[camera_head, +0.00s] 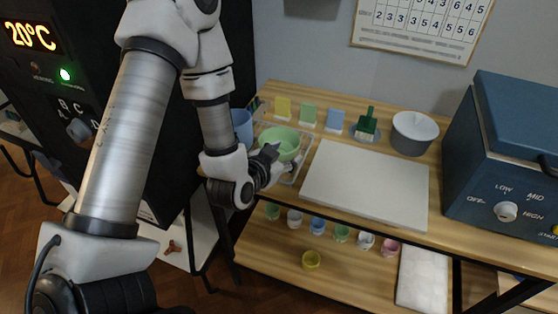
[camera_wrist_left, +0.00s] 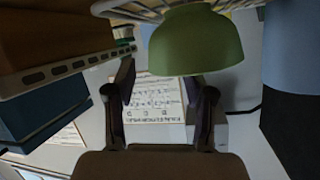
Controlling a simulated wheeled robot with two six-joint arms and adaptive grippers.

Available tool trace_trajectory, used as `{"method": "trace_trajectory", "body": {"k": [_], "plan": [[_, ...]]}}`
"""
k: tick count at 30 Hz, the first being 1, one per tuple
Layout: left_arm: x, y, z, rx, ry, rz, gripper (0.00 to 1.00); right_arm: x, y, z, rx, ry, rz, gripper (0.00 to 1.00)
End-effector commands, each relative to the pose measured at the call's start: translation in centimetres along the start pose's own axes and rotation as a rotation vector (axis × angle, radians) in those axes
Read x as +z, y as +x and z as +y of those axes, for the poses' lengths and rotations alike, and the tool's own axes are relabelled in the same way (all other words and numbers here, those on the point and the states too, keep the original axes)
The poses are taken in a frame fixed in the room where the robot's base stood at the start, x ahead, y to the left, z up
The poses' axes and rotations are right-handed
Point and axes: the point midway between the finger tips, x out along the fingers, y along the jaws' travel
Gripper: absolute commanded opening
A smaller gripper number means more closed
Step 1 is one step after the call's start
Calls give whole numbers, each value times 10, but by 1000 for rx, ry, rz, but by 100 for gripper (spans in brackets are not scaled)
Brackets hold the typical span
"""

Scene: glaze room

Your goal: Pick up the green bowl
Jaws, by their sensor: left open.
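The green bowl (camera_head: 282,141) sits upright on a pale wire rack (camera_head: 300,170) at the left part of the wooden bench. My left gripper (camera_head: 276,165) is right at the near side of the bowl and partly covers its lower part. In the left wrist view, the picture is turned over and the bowl (camera_wrist_left: 195,42) hangs at the top, beyond the spread fingertips of the left gripper (camera_wrist_left: 165,85). The gripper is open, with nothing between its fingers. I cannot tell whether a finger touches the bowl. My right gripper is in neither view.
A blue cup (camera_head: 242,126) stands just left of the bowl. A white board (camera_head: 367,185) lies to the right, with a grey pot (camera_head: 413,133) behind it. Coloured tiles (camera_head: 308,115) stand at the back. A blue kiln-like box (camera_head: 510,150) fills the right end. Several small cups stand on the lower shelf.

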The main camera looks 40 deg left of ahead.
Motion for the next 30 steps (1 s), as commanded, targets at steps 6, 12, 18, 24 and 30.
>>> {"method": "trace_trajectory", "body": {"k": [6,12,18,24,30], "plan": [[-3,26,-1,0,3,1,54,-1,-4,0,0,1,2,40],[-2,58,0,1,0,0,54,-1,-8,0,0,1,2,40],[-1,61,0,1,-1,-1,54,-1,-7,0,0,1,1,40],[-1,60,0,1,-1,-1,0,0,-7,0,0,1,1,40],[-1,60,0,1,0,0,0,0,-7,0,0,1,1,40]]}}
